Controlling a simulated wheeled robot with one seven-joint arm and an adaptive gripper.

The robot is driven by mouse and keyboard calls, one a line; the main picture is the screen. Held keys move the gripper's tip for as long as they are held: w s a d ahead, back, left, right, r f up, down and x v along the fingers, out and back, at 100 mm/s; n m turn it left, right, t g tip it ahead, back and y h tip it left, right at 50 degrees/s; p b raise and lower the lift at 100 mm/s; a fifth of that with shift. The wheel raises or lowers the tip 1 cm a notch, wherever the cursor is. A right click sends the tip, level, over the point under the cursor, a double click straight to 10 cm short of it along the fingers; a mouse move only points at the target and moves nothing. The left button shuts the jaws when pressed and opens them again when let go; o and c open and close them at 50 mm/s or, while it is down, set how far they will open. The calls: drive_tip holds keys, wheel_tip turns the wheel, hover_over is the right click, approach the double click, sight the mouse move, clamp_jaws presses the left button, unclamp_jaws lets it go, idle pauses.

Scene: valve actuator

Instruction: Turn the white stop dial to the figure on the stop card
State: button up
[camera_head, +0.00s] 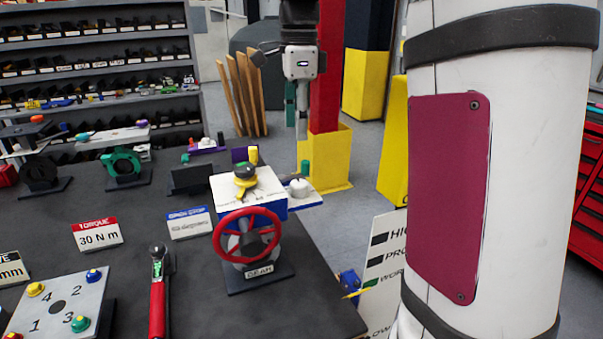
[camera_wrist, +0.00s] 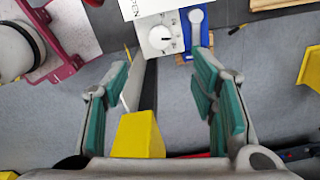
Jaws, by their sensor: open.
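The white stop dial (camera_head: 299,187) sits on a pale plate at the right side of the valve actuator (camera_head: 262,211). In the wrist view the dial (camera_wrist: 160,38) shows a dark pointer mark and small marks around it. The stop card (camera_head: 189,222), blue over white, stands left of the actuator; its figure is too blurred to read surely. My gripper (camera_head: 297,115) hangs above and behind the dial, apart from it. In the wrist view my gripper (camera_wrist: 160,84) is open and empty, its teal pads wide apart, with the dial beyond the fingertips near the top.
A red handwheel (camera_head: 247,236) is on the actuator's front, and a yellow indicator (camera_head: 245,180) on top. A silver lever (camera_wrist: 196,18) on a blue base is close right of the dial. A red column (camera_head: 329,70) with a yellow foot (camera_head: 325,157) stands behind.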

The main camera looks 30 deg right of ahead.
sight(299, 183)
drive_tip(key=shift+m, duration=0.4)
wheel_tip(299, 183, down, 14)
drive_tip(key=shift+r+p, duration=0.15)
drive_tip(key=shift+p, duration=0.5)
drive_tip(key=shift+c, duration=0.2)
drive_tip(key=c, duration=1.1)
